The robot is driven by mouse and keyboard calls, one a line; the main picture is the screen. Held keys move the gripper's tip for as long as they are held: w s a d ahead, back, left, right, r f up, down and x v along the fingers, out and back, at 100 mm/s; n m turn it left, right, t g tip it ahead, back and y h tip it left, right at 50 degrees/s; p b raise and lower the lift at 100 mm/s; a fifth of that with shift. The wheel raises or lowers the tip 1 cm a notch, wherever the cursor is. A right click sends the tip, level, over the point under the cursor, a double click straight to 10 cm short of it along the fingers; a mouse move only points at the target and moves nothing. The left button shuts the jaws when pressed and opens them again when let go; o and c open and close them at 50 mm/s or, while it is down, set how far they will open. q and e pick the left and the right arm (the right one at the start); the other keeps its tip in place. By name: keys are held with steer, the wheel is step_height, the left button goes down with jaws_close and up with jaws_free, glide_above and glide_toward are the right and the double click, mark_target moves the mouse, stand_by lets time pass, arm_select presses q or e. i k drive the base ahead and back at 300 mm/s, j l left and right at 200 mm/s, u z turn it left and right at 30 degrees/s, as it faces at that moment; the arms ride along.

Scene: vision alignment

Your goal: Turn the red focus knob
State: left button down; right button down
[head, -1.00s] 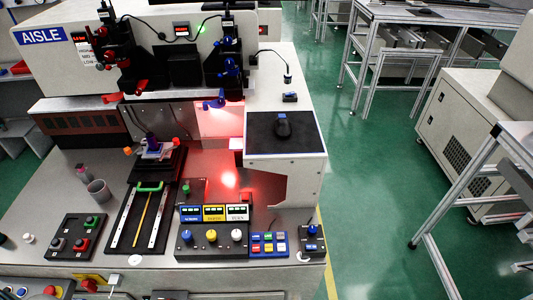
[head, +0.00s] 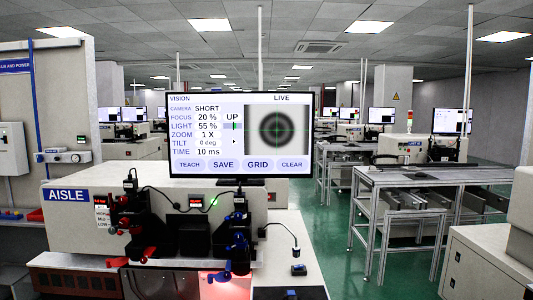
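Red knob-like parts (head: 149,252) sit on the left black camera assembly (head: 128,215) on the front of the machine marked AISLE. I cannot tell which of them is the focus knob. The monitor (head: 240,135) above the machine reads FOCUS 20 %, LIGHT 55 %, ZOOM 1 X, TILT 0 deg and TIME 10 ms. Its live picture (head: 277,130) shows a blurred dark ring with a dark centre under a green crosshair. Neither of my grippers is in view.
A second black assembly with blue parts (head: 237,240) stands to the right on the machine (head: 70,220). A dark mouse-like device (head: 298,270) is on the right ledge. Metal-frame tables (head: 430,178) stand further right, with green floor between.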

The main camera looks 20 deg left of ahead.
mark_target(124, 222)
steer(key=u, duration=1.4)
